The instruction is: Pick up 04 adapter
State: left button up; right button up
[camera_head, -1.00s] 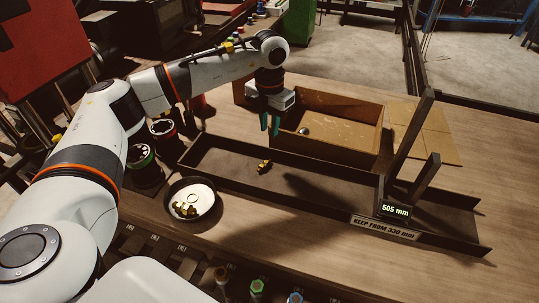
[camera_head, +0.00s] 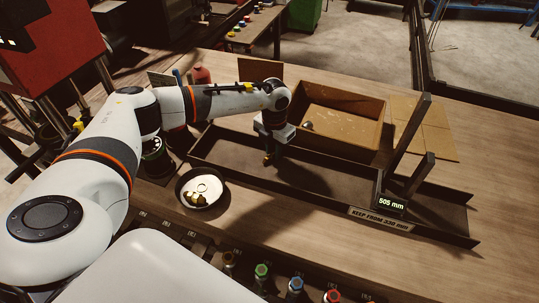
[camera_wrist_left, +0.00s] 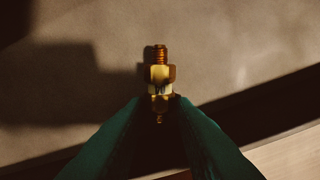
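A brass adapter (camera_wrist_left: 159,75) with a threaded end and a hex collar shows in the left wrist view, lying on the grey-brown floor of the long dark tray (camera_head: 330,195). In the head view my left gripper (camera_head: 268,160) is low inside the left part of this tray and mostly hides the adapter. In the wrist view the green fingers (camera_wrist_left: 160,112) stand on both sides of the adapter's near end, with narrow gaps, so they look open around it. My right gripper is not in view.
A round dish (camera_head: 200,188) with brass pieces stands left of the tray. A cardboard box (camera_head: 350,103) with a small round item is behind the tray. Dark uprights and a 505 mm display (camera_head: 392,204) are at the tray's right end. Coloured-capped fittings line the front edge.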

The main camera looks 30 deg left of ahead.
pick_arm(q)
grip_shut()
